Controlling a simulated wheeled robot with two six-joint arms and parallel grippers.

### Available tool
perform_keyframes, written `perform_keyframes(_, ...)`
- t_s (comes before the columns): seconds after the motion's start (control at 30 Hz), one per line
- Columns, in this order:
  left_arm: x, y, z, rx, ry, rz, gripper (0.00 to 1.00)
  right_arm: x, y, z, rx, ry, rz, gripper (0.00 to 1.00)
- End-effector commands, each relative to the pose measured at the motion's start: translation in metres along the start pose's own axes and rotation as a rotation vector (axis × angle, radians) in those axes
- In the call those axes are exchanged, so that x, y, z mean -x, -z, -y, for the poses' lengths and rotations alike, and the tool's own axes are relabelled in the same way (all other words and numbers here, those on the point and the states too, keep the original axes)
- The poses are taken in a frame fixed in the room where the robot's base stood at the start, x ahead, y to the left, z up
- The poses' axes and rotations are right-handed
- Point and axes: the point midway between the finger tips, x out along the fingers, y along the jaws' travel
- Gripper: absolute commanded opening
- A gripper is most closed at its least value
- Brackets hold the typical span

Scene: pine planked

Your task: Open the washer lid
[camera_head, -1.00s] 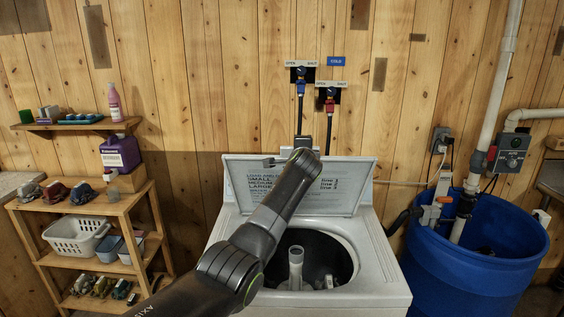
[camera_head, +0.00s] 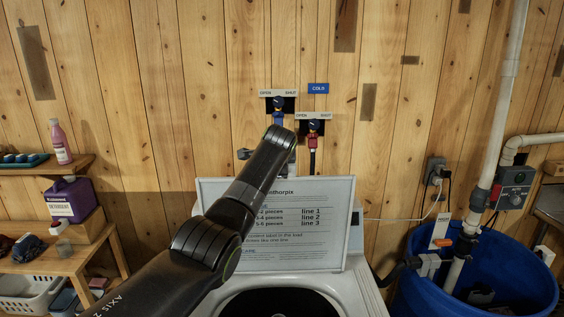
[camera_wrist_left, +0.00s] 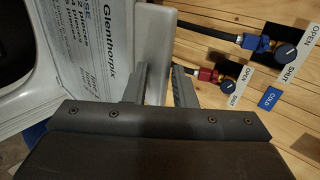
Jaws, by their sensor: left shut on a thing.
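The washer (camera_head: 365,300) is a white top-loader, with its dark tub opening (camera_head: 280,303) partly visible at the bottom of the head view. Its lid (camera_head: 325,240) stands raised, close to upright, behind the opening, its printed label facing me. The lid also shows in the left wrist view (camera_wrist_left: 105,75). My left gripper (camera_wrist_left: 158,88) is shut on the lid's edge, with one finger on each face. In the head view my left forearm covers part of the lid and hides most of the gripper. My right gripper is not in view.
Water valves (camera_head: 279,103) with hoses are on the plank wall behind the lid. A blue barrel (camera_head: 490,285) with a white pipe (camera_head: 500,120) stands at the right. A wooden shelf unit (camera_head: 75,262) with a purple detergent jug (camera_head: 70,200) stands at the left.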

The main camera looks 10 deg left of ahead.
Motion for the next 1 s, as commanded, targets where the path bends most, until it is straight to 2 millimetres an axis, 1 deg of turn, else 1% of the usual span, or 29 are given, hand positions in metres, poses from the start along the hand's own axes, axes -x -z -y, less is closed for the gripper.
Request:
perform_keyframes(0.03, -0.0044, -0.0017, -0.0076, -0.001, -0.022, 0.003, 0.0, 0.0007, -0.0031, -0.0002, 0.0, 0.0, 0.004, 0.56)
perform_keyframes(0.23, -0.0053, -0.0024, -0.0098, -0.002, -0.032, 0.002, 0.0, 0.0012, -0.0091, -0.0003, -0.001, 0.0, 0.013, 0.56)
perform_keyframes(0.47, -0.0057, -0.0022, -0.0107, -0.002, -0.033, 0.001, 0.0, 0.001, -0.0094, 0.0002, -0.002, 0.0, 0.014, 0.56)
perform_keyframes(0.5, -0.0057, -0.0021, -0.0108, -0.002, -0.033, 0.001, 0.25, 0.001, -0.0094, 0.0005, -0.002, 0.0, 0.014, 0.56)
perform_keyframes(0.57, -0.0056, -0.002, -0.0106, -0.001, -0.033, 0.001, 0.33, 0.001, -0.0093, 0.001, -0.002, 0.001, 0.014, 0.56)
perform_keyframes(0.6, -0.0053, -0.0019, -0.0102, -0.001, -0.032, 0.001, 0.35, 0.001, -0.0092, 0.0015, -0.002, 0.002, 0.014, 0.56)
perform_keyframes(1.0, -0.001, -0.0015, -0.006, -0.001, -0.022, 0.0, 0.35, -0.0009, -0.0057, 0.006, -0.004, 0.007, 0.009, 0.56)
